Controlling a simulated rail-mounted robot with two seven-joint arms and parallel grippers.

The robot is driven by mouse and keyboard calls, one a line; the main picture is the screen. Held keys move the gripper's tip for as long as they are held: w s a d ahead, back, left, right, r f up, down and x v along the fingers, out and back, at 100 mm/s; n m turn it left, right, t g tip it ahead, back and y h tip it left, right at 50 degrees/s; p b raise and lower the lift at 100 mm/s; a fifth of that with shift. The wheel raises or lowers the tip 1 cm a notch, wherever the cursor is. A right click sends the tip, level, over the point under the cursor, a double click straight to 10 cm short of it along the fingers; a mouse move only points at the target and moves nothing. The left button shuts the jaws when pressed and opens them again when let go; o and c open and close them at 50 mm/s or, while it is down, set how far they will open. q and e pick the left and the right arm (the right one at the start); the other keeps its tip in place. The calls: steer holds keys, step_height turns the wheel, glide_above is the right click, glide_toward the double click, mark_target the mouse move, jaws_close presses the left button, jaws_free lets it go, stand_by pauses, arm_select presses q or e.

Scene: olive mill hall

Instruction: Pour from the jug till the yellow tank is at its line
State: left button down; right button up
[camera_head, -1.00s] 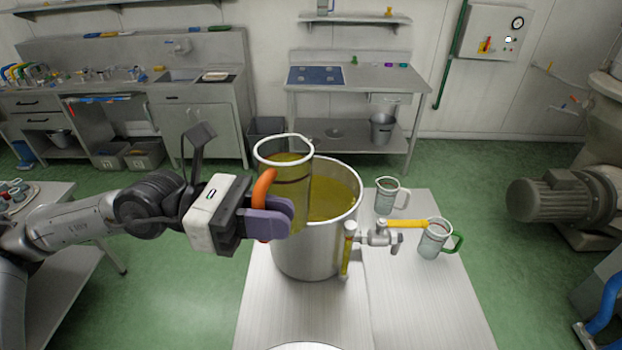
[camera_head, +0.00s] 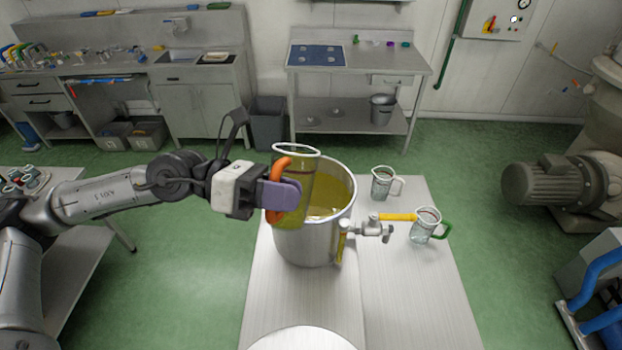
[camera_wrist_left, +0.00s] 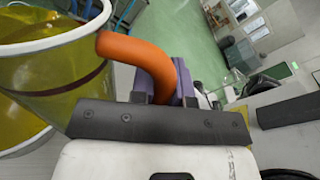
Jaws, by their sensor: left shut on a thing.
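My left gripper (camera_head: 281,195) is shut on the orange handle (camera_head: 280,172) of a clear jug (camera_head: 307,180). The jug holds yellow-green oil and has a dark band around it. It looks near upright, perhaps leaning slightly right, and overlaps the left part of the tank's opening. No stream of oil is visible. The steel tank (camera_head: 300,248) holds yellow-green oil and has a yellow upright strip (camera_head: 342,243) and a tap with a yellow lever (camera_head: 392,217). I cannot make out its line. The left wrist view shows the jug (camera_wrist_left: 55,80) above the tank rim (camera_wrist_left: 30,145). My right gripper is out of view.
Two clear measuring cups stand right of the tank: one with a pale handle (camera_head: 382,184), one with a green handle (camera_head: 424,228) near the tap. A motor (camera_head: 545,185) stands far right.

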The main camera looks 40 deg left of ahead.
mark_target(284, 175)
arm_select(q)
steer(key=shift+w+a+r+n+p, duration=0.1)
steer(key=shift+w+r+n+p, duration=0.4)
steer(key=shift+p, duration=0.35)
steer(key=shift+w+a+r+p, duration=0.2)
steer(key=shift+r+p, duration=0.35)
steer(key=shift+p, duration=0.3)
steer(key=shift+w+f+n, duration=0.1)
steer(key=shift+f+n, duration=0.3)
steer(key=shift+f, duration=0.15)
steer(key=shift+w+a+f+n+g+p, duration=0.1)
steer(key=shift+w+f+n+g+p, duration=0.25)
steer(key=shift+f+n, duration=0.25)
steer(key=shift+w+a+f+n+g+p, duration=0.1)
steer(key=shift+w+f+n+g+p, duration=0.15)
steer(key=shift+f+n+p, duration=0.3)
steer(key=shift+w+n+g+p, duration=0.3)
steer(key=shift+w+n+p, duration=0.1)
steer(key=shift+n+p, duration=0.45)
stand_by(1.4)
steer(key=shift+w+a+r+n+p, duration=0.2)
steer(key=shift+n+p, duration=0.1)
steer(key=shift+p, duration=0.25)
stand_by(1.0)
